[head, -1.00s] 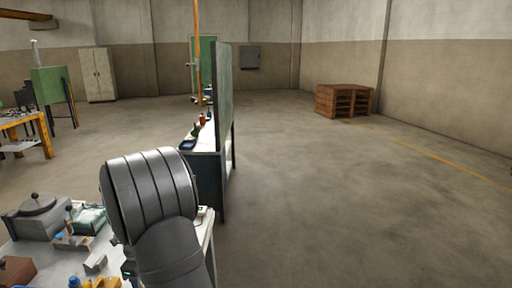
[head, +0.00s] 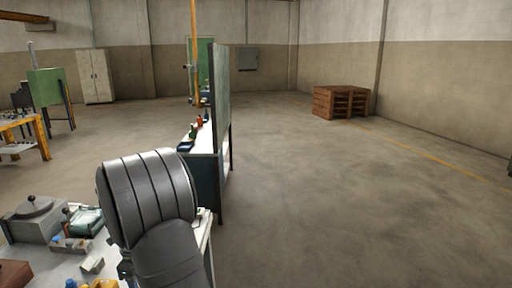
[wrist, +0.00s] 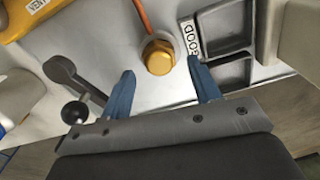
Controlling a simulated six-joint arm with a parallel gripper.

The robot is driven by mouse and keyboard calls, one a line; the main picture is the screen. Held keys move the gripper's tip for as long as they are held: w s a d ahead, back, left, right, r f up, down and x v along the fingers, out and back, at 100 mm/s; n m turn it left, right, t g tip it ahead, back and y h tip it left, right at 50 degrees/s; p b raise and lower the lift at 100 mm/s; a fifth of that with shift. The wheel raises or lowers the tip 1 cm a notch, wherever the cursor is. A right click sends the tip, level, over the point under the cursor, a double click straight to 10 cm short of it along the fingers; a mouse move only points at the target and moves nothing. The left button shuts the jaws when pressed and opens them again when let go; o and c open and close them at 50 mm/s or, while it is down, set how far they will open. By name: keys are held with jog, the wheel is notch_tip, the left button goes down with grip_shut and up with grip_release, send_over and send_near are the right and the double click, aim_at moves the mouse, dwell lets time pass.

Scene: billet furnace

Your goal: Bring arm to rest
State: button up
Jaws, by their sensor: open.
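In the wrist view my gripper (wrist: 163,88) shows two blue fingers spread apart with nothing between them. Beyond the fingertips is a brass hex fitting (wrist: 158,57) with an orange line running up from it. A grey lever with a black ball knob (wrist: 75,112) is beside the left finger. A label reading "DOOR" (wrist: 190,40) is above the right finger, by a dark recessed panel (wrist: 222,72). In the head view a grey link of my arm stands in the lower left; my gripper is not visible there.
In the head view a cluttered bench (head: 65,262) is at lower left, holding a grey machine (head: 36,218). A workbench with a green partition (head: 222,100) stands behind my arm. A brown wooden crate (head: 342,102) is far right. The floor (head: 330,200) at centre right is clear.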

notch_tip(320, 180, down, 3)
jog(key=shift+f, duration=0.1)
notch_tip(320, 180, up, 13)
notch_tip(320, 180, down, 12)
jog(key=shift+f, duration=0.1)
notch_tip(320, 180, up, 4)
jog(key=shift+f, duration=0.1)
jog(key=w+d+r, duration=0.1)
jog(key=d+r, duration=0.6)
jog(key=d, duration=0.5)
jog(key=s+d+f, duration=0.1)
jog(key=s+d, duration=0.3)
jog(key=s, duration=0.3)
jog(key=s+d, duration=0.3)
jog(key=s, duration=0.4)
jog(key=a+f, duration=0.2)
jog(key=a, duration=0.1)
jog(key=s+a+f, duration=0.1)
jog(key=a+f, duration=0.1)
jog(key=a, duration=0.1)
jog(key=a+f, duration=0.2)
jog(key=a, duration=0.1)
jog(key=shift+s+a+f, duration=0.15)
jog(key=shift+s+a, duration=0.05)
jog(key=shift+a, duration=0.2)
jog(key=shift+s+a+f, duration=0.1)
jog(key=shift+a+f, duration=0.2)
jog(key=shift+a, duration=0.2)
